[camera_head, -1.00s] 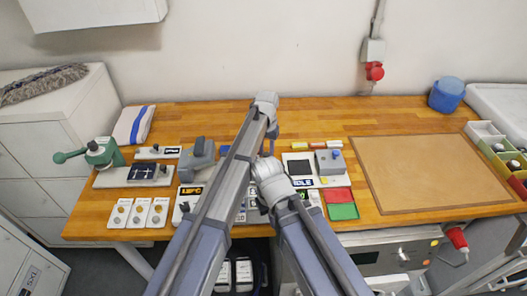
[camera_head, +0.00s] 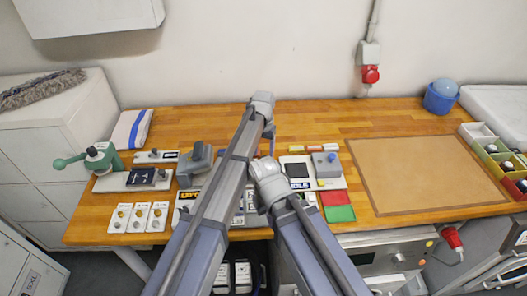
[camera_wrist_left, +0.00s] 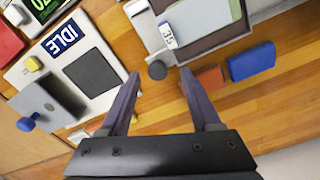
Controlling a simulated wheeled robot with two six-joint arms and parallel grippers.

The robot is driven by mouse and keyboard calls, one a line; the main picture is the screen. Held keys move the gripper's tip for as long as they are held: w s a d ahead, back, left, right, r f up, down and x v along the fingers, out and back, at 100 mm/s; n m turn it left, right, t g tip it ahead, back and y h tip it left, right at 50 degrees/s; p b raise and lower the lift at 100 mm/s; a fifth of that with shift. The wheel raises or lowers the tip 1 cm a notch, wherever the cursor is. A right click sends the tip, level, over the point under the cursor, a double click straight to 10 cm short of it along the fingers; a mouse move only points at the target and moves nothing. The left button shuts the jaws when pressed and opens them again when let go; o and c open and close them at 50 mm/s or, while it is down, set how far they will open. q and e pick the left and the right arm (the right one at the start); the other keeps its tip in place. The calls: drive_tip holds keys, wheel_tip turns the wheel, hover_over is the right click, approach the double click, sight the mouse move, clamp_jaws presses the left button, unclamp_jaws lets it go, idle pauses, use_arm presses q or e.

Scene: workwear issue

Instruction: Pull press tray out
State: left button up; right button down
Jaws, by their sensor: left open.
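In the left wrist view, a tray (camera_wrist_left: 225,38) with dark brown edges holds a grey-green flat piece (camera_wrist_left: 192,22) and has a white tag marked 35 beside it. A dark round knob (camera_wrist_left: 157,70) stands at its near corner. My left gripper (camera_wrist_left: 160,78) is open, its two fingers on either side of the knob, with visible gaps; I cannot tell whether they reach its height. In the head view my arms cover this area, so the tray and left fingertips are hidden.
A station with an IDLE display (camera_head: 299,184) and dark pad lies close to the right of my arms. A blue block (camera_wrist_left: 251,62) and a red-brown block (camera_wrist_left: 211,77) lie near the tray. A tan mat (camera_head: 425,172) covers the bench's right part. A green-handled device (camera_head: 101,156) stands left.

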use_arm(q)
wheel_tip(320, 180, up, 6)
drive_tip(key=p, duration=0.5)
drive_tip(key=shift+f, duration=0.1)
use_arm(e)
wheel_tip(320, 180, up, 6)
drive_tip(key=shift+f, duration=0.1)
